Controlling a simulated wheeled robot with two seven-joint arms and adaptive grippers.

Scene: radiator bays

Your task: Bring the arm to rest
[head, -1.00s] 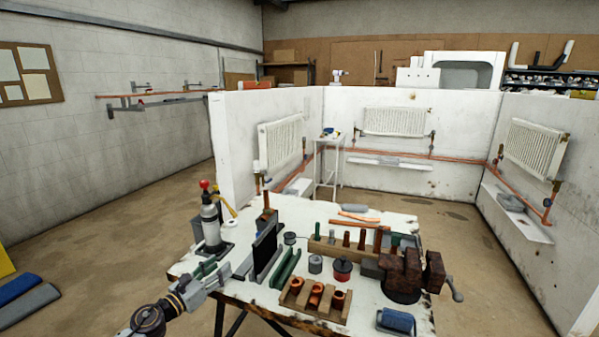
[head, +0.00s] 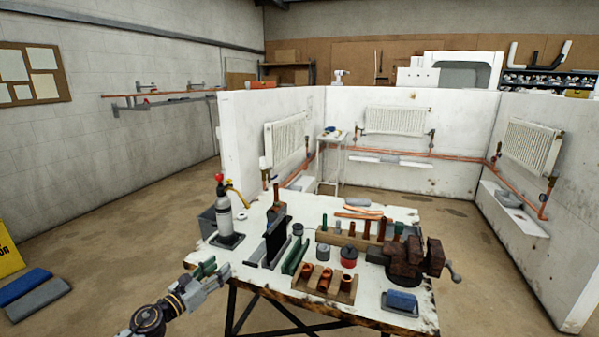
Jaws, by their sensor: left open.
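My left arm comes in from the lower left. Its gripper (head: 208,275) is open and empty beside the left edge of the workbench (head: 395,208). It appears clear of the gas torch (head: 223,215), which stands upright on a dark base at the bench's back left. The dark upright plate (head: 276,239) is to the right of the gripper. My right arm and gripper do not show.
The bench holds a wooden block with copper fittings (head: 321,287), a rusty vise (head: 405,260) and a blue sponge-like block (head: 402,300). White bays with radiators (head: 395,121) stand behind. Blue and grey pads (head: 25,286) lie on the floor at left, with open floor between.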

